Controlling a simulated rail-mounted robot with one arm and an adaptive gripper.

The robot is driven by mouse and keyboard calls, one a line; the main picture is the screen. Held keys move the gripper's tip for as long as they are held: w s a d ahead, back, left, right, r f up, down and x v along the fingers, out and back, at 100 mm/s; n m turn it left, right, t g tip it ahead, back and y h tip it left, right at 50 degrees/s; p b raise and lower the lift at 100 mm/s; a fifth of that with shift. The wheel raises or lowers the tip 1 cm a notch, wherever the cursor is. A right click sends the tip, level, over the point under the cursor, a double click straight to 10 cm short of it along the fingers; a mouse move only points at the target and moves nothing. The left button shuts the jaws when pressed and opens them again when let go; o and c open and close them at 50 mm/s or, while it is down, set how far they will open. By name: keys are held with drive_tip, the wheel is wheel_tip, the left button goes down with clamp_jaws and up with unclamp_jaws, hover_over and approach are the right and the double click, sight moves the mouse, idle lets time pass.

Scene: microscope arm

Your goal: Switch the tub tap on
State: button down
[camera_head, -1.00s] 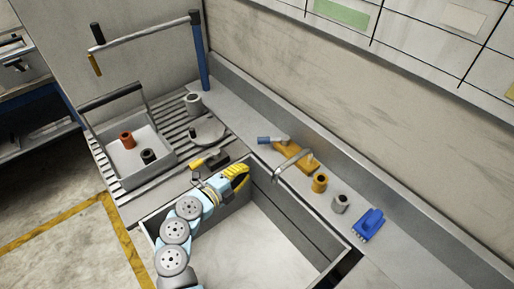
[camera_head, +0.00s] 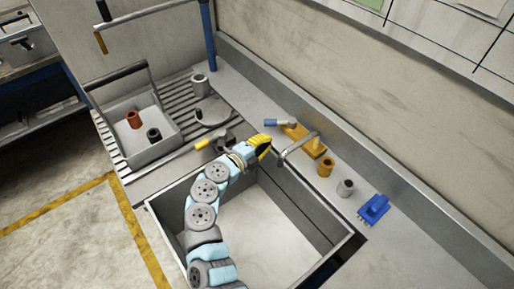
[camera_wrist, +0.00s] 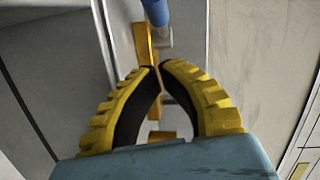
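The tub tap has an orange base (camera_head: 312,147), a bent grey spout (camera_head: 292,150) and a lever with a blue handle (camera_head: 271,122). It stands on the ledge behind the tub (camera_head: 335,262). The lever points left in the head view. My gripper (camera_head: 267,143), with yellow ribbed fingers, is beside the tap, just left of the spout and in front of the lever. In the wrist view my fingertips (camera_wrist: 160,66) meet or nearly meet, with nothing seen held between them. The blue handle (camera_wrist: 155,11) and orange base (camera_wrist: 142,42) lie beyond the tips.
A grey basket (camera_head: 150,152) and a round lidded thing (camera_head: 212,111) are on the ribbed drainboard. The wall rises behind the ledge.

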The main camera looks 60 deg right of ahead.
sight(278, 123)
drive_tip(key=d, duration=0.3)
drive_tip(key=w+d, duration=0.1)
drive_tip(key=shift+d+f+b, duration=0.2)
drive_tip(key=shift+f+b, duration=0.1)
drive_tip(key=shift+b, duration=0.05)
drive_tip(key=shift+w+d+f, duration=0.2)
drive_tip(key=shift+w+d, duration=0.05)
drive_tip(key=shift+d, duration=0.3)
